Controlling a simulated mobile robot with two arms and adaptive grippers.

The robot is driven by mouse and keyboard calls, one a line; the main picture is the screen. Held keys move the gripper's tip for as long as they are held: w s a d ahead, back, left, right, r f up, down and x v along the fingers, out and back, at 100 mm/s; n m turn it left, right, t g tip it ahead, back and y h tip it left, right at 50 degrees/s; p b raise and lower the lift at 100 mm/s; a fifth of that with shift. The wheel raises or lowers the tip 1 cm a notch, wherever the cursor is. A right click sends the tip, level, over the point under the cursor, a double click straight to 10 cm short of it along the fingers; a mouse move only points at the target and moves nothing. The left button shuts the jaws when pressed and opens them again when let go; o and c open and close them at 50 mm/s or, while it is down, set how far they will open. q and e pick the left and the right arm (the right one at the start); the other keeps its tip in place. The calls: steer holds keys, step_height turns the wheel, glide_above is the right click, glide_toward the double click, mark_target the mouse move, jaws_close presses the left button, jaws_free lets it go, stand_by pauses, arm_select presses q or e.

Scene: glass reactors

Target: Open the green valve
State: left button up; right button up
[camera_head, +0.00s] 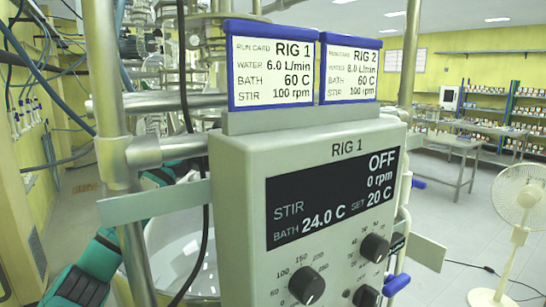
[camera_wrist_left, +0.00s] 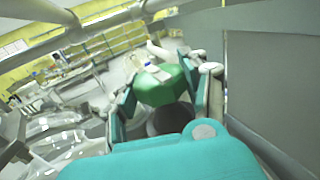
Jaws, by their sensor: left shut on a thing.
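The green valve's handle (camera_wrist_left: 162,88) shows in the left wrist view as a bright green block between the two fingers of my left gripper (camera_wrist_left: 165,76). The gripper is shut on it, with a finger on each side. The pipe and body of the valve are mostly hidden. In the head view my teal left arm comes in from the lower left and passes behind the metal post; the gripper's fingertips and the green valve are hidden there. My right gripper is in neither view.
The RIG 1 control box (camera_head: 310,200) fills the middle of the head view and reads OFF, 0 rpm, bath 24.0 C. Two run cards (camera_head: 273,66) stand on it. A metal post (camera_head: 112,110) rises at left. A blue handle (camera_head: 397,284) sits at lower right, near a fan (camera_head: 519,205).

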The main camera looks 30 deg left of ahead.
arm_select(q)
steer(key=shift+f+n+t+y+b, duration=0.1)
steer(key=shift+n+t+y+b, duration=0.25)
steer(key=shift+n+t+y, duration=0.3)
steer(key=n+t+y, duration=0.2)
steer(key=y, duration=0.1)
steer(key=shift+s, duration=0.1)
steer(key=shift+n+t+y, duration=0.25)
steer(key=shift+n+y, duration=0.2)
steer(key=shift+y, duration=0.1)
steer(key=shift+d+n+t+y+b, duration=0.15)
steer(key=shift+n+t+y+b, duration=0.4)
steer(key=shift+y+b, duration=0.35)
steer(key=n+y+b, duration=0.3)
steer(key=y+b, duration=0.1)
steer(key=shift+t+y, duration=0.25)
steer(key=shift+y, duration=0.15)
steer(key=shift+n+y+b, duration=0.6)
steer(key=shift+n+y, duration=0.25)
steer(key=shift+y, duration=0.25)
steer(key=shift+y, duration=0.3)
